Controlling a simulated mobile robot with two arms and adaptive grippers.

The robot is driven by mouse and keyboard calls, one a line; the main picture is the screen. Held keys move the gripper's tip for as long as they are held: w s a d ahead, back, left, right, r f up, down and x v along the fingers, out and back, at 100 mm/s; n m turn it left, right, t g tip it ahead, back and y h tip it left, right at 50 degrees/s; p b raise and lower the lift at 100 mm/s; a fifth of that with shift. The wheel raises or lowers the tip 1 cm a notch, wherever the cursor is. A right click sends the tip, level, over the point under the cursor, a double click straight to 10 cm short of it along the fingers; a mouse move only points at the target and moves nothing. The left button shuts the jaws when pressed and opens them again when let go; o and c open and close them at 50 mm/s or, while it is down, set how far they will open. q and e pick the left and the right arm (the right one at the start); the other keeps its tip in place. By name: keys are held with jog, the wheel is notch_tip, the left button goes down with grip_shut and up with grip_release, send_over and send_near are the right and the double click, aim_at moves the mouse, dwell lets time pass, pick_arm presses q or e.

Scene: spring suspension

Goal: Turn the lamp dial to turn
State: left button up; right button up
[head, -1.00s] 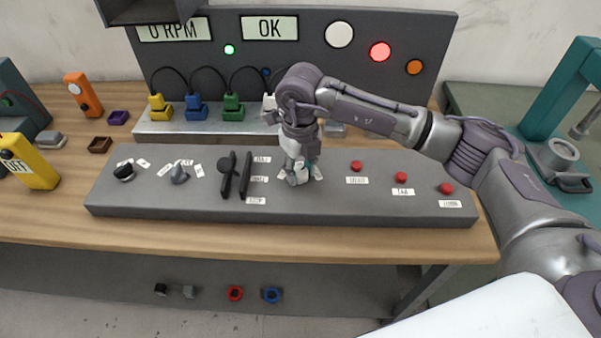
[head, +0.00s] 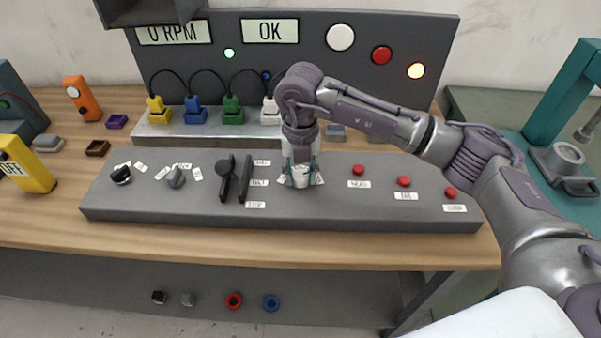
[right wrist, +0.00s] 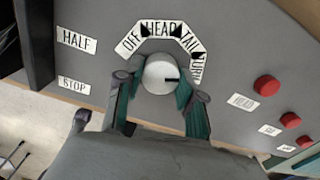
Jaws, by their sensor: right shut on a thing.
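The lamp dial (right wrist: 158,72) is a pale round knob with a dark pointer mark. In the right wrist view its labels OFF, HEAD, TAIL and TURN fan around it, and the mark points right, toward the TURN end. My right gripper (head: 301,176) is shut on the dial, with a finger on either side of it (right wrist: 157,92). My left gripper is not in view.
The grey console (head: 330,215) also holds a black knob (head: 121,174), a grey knob (head: 175,178), dark levers (head: 226,180) and red buttons (head: 358,170) right of the dial. Coloured plugs (head: 195,112) stand behind it. A yellow meter (head: 28,168) reading OFF is at left.

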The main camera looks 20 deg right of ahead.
aim_at(301, 175)
jog(key=shift+w+r, duration=0.1)
jog(key=o, duration=1.1)
jog(key=shift+o, duration=0.2)
notch_tip(301, 175, up, 12)
